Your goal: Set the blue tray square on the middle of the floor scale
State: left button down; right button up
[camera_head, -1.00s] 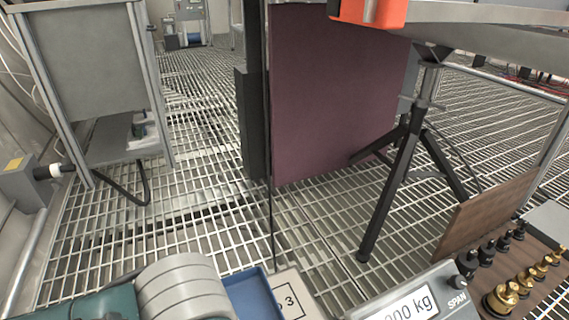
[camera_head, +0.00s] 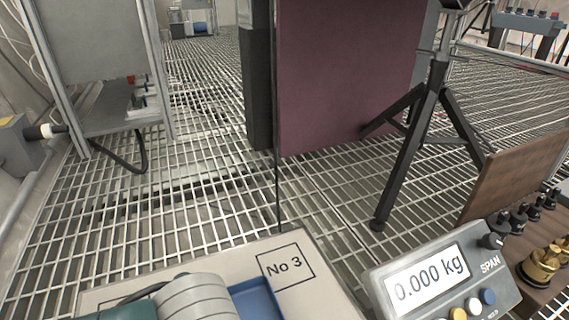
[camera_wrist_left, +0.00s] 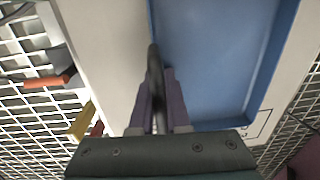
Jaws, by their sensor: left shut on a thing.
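The blue tray (camera_head: 258,301) shows at the bottom edge of the head view, over the pale top of the floor scale (camera_head: 225,262), near its "No 3" label. It fills the upper right of the left wrist view (camera_wrist_left: 215,60). My left gripper (camera_wrist_left: 158,82) is shut on the tray's near-left rim; its arm hides part of the tray in the head view. I cannot tell whether the tray touches the scale. The scale's display (camera_head: 428,278) reads 0.000 kg. My right gripper is in neither view.
A black tripod (camera_head: 410,150) and a maroon panel (camera_head: 345,75) stand beyond the scale on the grating. Brass weights (camera_head: 542,265) and a brown board (camera_head: 515,175) are at the right. A grey cabinet (camera_head: 90,55) stands at the left. Open grating lies between.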

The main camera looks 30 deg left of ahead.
pick_arm(q)
jog(key=c, duration=0.9)
grip_release()
jog(key=r+p, duration=0.3)
jog(key=r, duration=0.1)
jog(key=r+p, duration=0.7)
jog(key=shift+s+d+r, duration=0.2)
jog(key=shift+d+r, duration=0.05)
jog(key=shift+r, duration=0.05)
jog(key=s+a+r+n+t, duration=0.1)
jog(key=s+a+r+n, duration=0.1)
jog(key=r, duration=0.5)
jog(key=s+a+r+n+t, duration=0.2)
jog(key=r+n, duration=0.2)
jog(key=r, duration=0.3)
jog(key=shift+s+r+h, duration=0.3)
jog(key=shift+r+h, duration=0.1)
